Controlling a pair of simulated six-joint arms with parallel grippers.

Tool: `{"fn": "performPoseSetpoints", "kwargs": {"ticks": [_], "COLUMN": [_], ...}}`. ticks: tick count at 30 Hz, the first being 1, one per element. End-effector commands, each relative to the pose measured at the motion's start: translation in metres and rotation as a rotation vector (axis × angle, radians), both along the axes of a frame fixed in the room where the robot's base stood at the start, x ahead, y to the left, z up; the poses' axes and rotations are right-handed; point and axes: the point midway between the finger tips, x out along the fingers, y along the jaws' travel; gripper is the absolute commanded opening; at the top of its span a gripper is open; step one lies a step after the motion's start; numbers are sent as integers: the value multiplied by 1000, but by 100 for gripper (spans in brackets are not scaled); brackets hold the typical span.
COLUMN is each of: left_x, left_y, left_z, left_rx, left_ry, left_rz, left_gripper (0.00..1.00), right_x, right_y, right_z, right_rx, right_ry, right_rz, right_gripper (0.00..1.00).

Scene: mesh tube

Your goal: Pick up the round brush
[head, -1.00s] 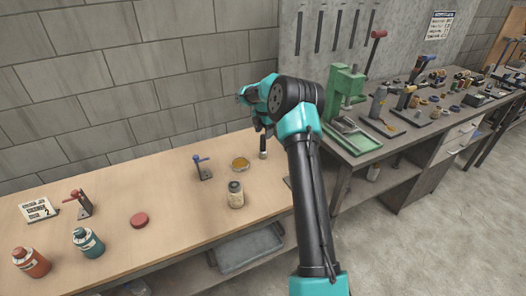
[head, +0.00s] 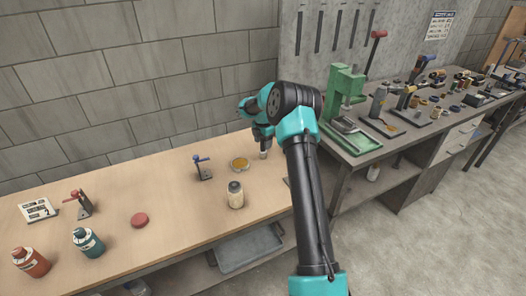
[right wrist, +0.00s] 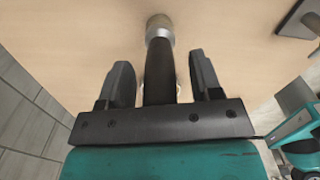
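The round brush (head: 264,154) stands upright on the wooden workbench. Only its pale lower end shows under my right gripper (head: 262,134) in the head view. In the right wrist view, the brush (right wrist: 158,38) has a dark handle and a light metal-coloured end. Its handle lies between the two black fingers of my right gripper (right wrist: 160,82). The fingers are apart, with a gap on each side of the handle, so the gripper is open around it. My left gripper does not show.
A tin with yellow contents (head: 240,164) stands close left of the brush, with a jar (head: 235,195) in front. A blue-handled clamp (head: 203,168) stands further left. The wall (head: 130,90) is behind. A green press (head: 345,95) stands on the right bench.

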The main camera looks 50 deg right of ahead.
Motion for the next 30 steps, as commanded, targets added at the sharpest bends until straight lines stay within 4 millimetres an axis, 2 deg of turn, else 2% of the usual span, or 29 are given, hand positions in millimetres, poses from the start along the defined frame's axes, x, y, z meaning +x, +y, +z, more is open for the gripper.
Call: {"fn": "performPoseSetpoints", "kwargs": {"ticks": [2, 16, 25, 30], "left_x": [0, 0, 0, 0], "left_y": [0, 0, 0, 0], "left_z": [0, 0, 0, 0], "left_rx": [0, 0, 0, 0], "left_ry": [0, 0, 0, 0], "left_rz": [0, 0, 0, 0], "left_gripper": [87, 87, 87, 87], "right_x": [0, 0, 0, 1], "right_y": [0, 0, 0, 0], "right_z": [0, 0, 2, 12], "right_rx": [0, 0, 0, -1], "right_ry": [0, 0, -1, -3], "right_rz": [0, 0, 0, 0], "right_gripper": [51, 6, 6, 6]}}
